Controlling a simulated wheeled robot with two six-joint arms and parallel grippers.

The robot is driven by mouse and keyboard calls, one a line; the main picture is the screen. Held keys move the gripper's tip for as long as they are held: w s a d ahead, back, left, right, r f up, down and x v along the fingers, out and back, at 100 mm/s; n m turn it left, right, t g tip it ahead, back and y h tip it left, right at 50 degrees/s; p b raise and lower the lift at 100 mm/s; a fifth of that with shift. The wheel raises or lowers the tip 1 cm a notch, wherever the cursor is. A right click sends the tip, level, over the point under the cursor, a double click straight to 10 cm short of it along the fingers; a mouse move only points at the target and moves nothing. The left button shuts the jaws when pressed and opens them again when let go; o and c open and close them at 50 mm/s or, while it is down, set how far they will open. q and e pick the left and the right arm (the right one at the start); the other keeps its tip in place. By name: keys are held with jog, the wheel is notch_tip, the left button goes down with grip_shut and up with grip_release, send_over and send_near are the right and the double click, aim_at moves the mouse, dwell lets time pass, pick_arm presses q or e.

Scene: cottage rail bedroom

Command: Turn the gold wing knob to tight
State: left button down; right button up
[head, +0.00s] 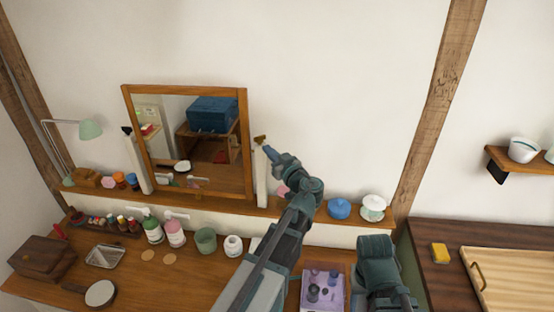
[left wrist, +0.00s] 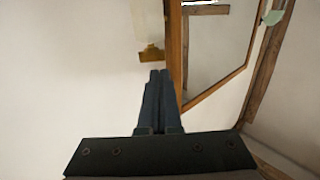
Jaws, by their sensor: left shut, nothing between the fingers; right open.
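The gold wing knob (head: 261,139) sits at the top of the white post on the right side of the wood-framed mirror (head: 243,130). My left gripper (head: 268,151) is shut and empty, its fingertips just below and right of the knob. In the left wrist view the knob (left wrist: 150,54) shows just beyond the closed fingertips (left wrist: 158,74), slightly left of them, beside the mirror frame (left wrist: 176,60). I cannot tell whether the tips touch it. My right gripper (head: 377,245) is low at the right of the desk, empty; its fingers are hard to make out.
Bottles and jars (head: 174,233) stand on the desk left of my left arm. A lilac tray (head: 335,290) lies between my arms. A blue pot (head: 339,208) and a lidded white bowl (head: 373,207) sit on the shelf. Wall right of the mirror is clear.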

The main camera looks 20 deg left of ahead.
aim_at(257, 139)
pick_arm(q)
jog(key=x, duration=0.5)
jog(key=shift+w+a, duration=0.2)
jog(key=shift+a, duration=0.05)
jog(key=shift+a, duration=0.1)
